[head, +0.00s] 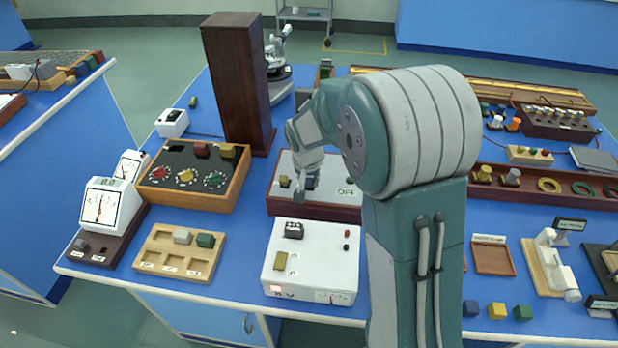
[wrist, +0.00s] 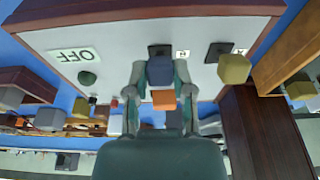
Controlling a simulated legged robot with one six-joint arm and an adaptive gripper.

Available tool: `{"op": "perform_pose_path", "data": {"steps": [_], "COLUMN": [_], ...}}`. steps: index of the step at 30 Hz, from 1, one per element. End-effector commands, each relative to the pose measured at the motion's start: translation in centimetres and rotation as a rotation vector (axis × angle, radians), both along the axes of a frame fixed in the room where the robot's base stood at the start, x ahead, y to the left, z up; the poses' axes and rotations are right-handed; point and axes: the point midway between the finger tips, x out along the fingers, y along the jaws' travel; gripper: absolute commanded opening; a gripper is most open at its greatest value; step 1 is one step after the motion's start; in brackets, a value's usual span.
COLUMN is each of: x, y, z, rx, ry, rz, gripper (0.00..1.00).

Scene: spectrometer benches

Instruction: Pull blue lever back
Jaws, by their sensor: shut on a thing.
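The blue lever (wrist: 160,70) has a dark blue block-shaped knob and stands at a black slot on a white panel (wrist: 120,40). It also shows in the head view (head: 311,183), partly hidden by my gripper. My gripper (wrist: 158,76) is shut on the blue knob, with one finger on each side. In the head view my gripper (head: 301,186) is over the panel of the dark red box (head: 290,208). An orange piece (wrist: 164,100) shows between the fingers, and I cannot tell what it belongs to.
A yellow knob (wrist: 234,68) stands beside another slot (wrist: 218,52). A green knob (wrist: 88,79) is near the OFF label (wrist: 74,55). A tall brown wooden column (head: 236,85) rises behind the box. A white instrument (head: 312,258) stands in front.

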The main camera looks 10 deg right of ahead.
Motion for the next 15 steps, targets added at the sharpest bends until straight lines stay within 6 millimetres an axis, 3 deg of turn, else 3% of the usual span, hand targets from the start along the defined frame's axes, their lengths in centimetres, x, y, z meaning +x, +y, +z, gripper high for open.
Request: {"op": "perform_pose_path", "data": {"steps": [7,8,10,15], "x": [-0.13,-0.13,-0.13,-0.09], "y": [0.10,0.09,0.08,0.06], "z": [-0.20,-0.20,-0.19,-0.12], "rx": [0.000,0.001,0.001,0.000], "ry": [0.004,0.005,0.005,0.003], "rz": [0.001,0.001,0.001,0.001], "gripper": [0.00,0.36,0.66,0.66]}}
